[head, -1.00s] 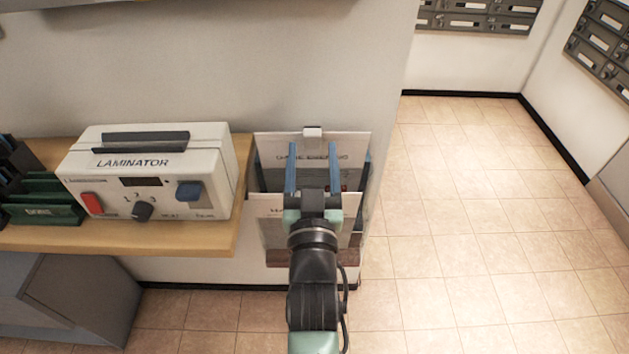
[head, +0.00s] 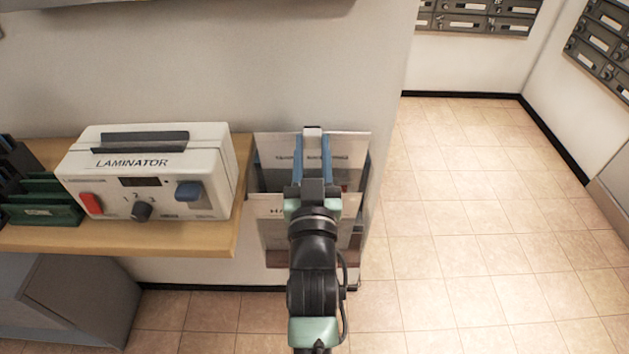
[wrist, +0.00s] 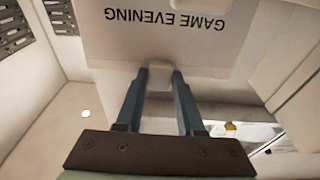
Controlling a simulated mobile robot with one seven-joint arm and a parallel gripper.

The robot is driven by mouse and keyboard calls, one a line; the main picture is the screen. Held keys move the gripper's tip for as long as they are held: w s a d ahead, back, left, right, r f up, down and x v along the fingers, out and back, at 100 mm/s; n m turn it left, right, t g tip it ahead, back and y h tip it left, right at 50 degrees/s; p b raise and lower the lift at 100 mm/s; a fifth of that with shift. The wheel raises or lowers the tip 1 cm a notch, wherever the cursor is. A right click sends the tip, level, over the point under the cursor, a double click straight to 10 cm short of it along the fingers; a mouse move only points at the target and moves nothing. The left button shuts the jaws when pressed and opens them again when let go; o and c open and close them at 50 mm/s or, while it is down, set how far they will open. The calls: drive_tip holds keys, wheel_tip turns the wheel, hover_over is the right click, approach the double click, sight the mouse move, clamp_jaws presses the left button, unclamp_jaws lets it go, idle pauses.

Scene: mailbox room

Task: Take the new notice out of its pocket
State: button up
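The upper notice (head: 348,144) is a white sheet in a wall rack, with a pale tab at its top edge. In the wrist view the notice (wrist: 205,48) reads GAME EVENING upside down. My gripper (head: 312,140) reaches over the rack, its two blue fingers drawn in on either side of the tab. In the wrist view the pale tab (wrist: 160,76) fills the gap between the fingertips. The notice still stands in its pocket. A second sheet (head: 275,208) sits lower in front, partly hidden by my gripper.
A white laminator (head: 150,170) stands on a wooden shelf (head: 200,238) left of the rack, with a green holder (head: 42,210) farther left. A wall is right behind the rack. The tiled floor (head: 480,200) to the right is clear, with mailboxes (head: 480,15) beyond.

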clamp_jaws()
drive_tip(key=s+r+p, duration=0.1)
drive_tip(key=r+p, duration=0.7)
drive_tip(key=r, duration=0.2)
drive_tip(key=s+r+p, duration=0.2)
drive_tip(key=r+p, duration=0.7)
drive_tip(key=r, duration=0.1)
drive_tip(key=shift+s+r+p, duration=0.15)
drive_tip(key=shift+s+p, duration=0.15)
drive_tip(key=shift+s, duration=0.1)
drive_tip(key=shift+s, duration=1.45)
drive_tip(key=s, duration=0.7)
drive_tip(key=shift+p, duration=0.45)
drive_tip(key=shift+w, duration=0.1)
